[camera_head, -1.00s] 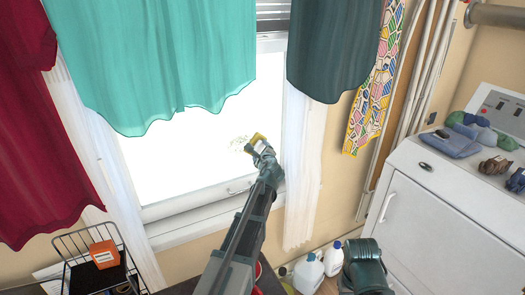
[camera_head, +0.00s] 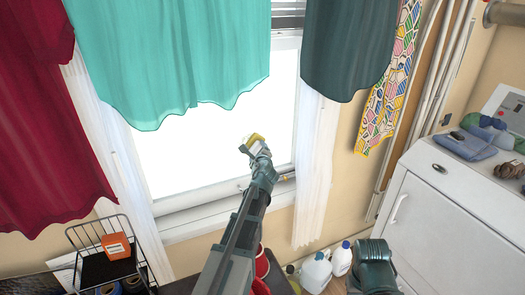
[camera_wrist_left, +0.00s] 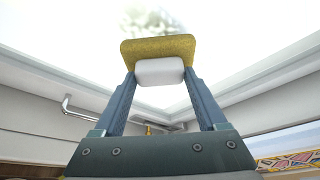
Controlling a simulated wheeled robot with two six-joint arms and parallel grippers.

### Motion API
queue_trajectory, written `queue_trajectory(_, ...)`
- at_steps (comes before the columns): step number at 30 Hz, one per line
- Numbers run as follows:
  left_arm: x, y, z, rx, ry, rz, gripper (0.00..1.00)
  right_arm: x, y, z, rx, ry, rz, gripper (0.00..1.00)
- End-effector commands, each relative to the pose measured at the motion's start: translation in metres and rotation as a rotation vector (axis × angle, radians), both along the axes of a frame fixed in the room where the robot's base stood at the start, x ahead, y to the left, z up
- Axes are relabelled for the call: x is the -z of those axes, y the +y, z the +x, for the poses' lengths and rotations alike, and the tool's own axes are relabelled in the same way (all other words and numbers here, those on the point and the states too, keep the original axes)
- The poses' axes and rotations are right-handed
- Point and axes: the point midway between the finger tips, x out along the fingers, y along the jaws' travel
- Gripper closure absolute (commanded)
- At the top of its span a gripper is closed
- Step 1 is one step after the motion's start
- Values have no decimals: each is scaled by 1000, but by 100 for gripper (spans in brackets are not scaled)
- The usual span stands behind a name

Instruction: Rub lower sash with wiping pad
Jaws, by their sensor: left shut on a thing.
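The wiping pad (camera_head: 256,138), yellow with a white block behind it, is in my left gripper (camera_head: 262,150). The wrist view shows the pad (camera_wrist_left: 158,50) gripped at its white block between both fingers (camera_wrist_left: 158,78). The white-framed lower sash (camera_head: 200,193) has bright glass, and the pad is over its lower right part. I cannot tell whether the pad touches the glass. A blurred grey-green smudge (camera_wrist_left: 150,20) shows just beyond the pad in the wrist view. In the head view the pad largely hides that spot.
Teal (camera_head: 170,60) and dark green (camera_head: 345,50) cloths hang over the window, with a red one (camera_head: 45,150) at left. A wire basket (camera_head: 110,265) holds an orange box. White bottles (camera_head: 317,270) stand below right, near a white appliance (camera_head: 440,220).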

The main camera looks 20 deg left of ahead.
Motion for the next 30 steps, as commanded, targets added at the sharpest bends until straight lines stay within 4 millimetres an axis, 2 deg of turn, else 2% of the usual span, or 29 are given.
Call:
queue_trajectory(11,0,7,-8,-1,-1,0,70,0,0,0,0,0,0,50)
queue_trajectory(22,0,27,-29,-2,0,1,70,0,0,0,0,0,0,50)
queue_trajectory(30,0,31,-33,-3,1,0,70,0,0,0,0,0,0,50)
